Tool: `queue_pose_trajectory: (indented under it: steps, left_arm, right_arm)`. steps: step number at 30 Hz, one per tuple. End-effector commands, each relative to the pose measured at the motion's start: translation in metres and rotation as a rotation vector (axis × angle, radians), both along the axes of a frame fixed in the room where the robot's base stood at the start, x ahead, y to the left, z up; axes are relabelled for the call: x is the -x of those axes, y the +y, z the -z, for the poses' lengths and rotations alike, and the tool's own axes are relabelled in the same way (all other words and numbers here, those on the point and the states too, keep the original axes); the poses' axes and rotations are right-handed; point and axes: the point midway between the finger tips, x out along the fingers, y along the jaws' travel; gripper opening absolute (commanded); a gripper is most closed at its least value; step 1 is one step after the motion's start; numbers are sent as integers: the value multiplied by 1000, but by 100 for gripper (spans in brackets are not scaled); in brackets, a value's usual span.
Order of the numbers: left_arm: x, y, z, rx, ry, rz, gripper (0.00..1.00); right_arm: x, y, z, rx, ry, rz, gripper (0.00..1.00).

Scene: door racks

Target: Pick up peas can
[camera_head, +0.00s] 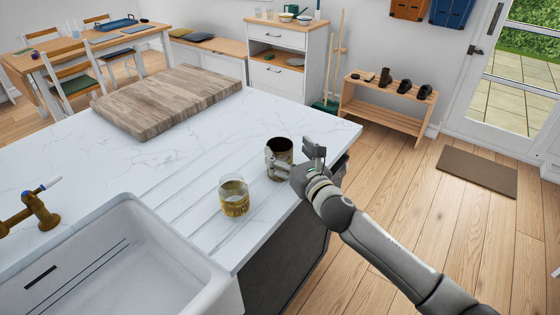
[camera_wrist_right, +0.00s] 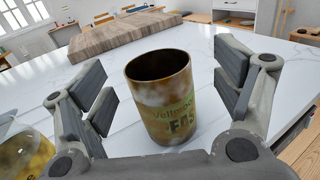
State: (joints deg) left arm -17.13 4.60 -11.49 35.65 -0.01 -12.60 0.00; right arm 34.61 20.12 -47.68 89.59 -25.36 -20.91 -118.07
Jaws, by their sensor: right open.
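The peas can (camera_head: 279,147) stands upright on the white marble counter near its right edge. It is a worn brownish can with an open, dark top; in the wrist view (camera_wrist_right: 166,98) part of its green-yellow label shows. My right gripper (camera_head: 292,154) is open at the can, with one finger on each side of it. In the wrist view the can stands between the finger pads, with visible gaps on both sides. The gripper hides the can's lower right side in the head view. My left gripper is not in view.
A glass with yellowish contents (camera_head: 234,196) stands close to the can, on the sink side. A white sink (camera_head: 150,215) with a brass tap (camera_head: 40,210) lies at the left. A wooden board (camera_head: 170,100) lies farther back. Counter between board and can is clear.

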Motion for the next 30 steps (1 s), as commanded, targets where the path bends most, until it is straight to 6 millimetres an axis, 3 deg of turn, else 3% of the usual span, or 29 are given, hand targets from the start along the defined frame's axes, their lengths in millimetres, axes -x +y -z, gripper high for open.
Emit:
queue_pose_trajectory:
  steps: [9,20,30]
  left_arm:
    - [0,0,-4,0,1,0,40]
    - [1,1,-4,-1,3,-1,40]
    - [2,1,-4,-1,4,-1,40]
  right_arm:
    - [-31,20,4,-2,1,1,85]
    - [-36,22,5,-1,2,0,85]
    - [-36,22,5,-1,2,0,41]
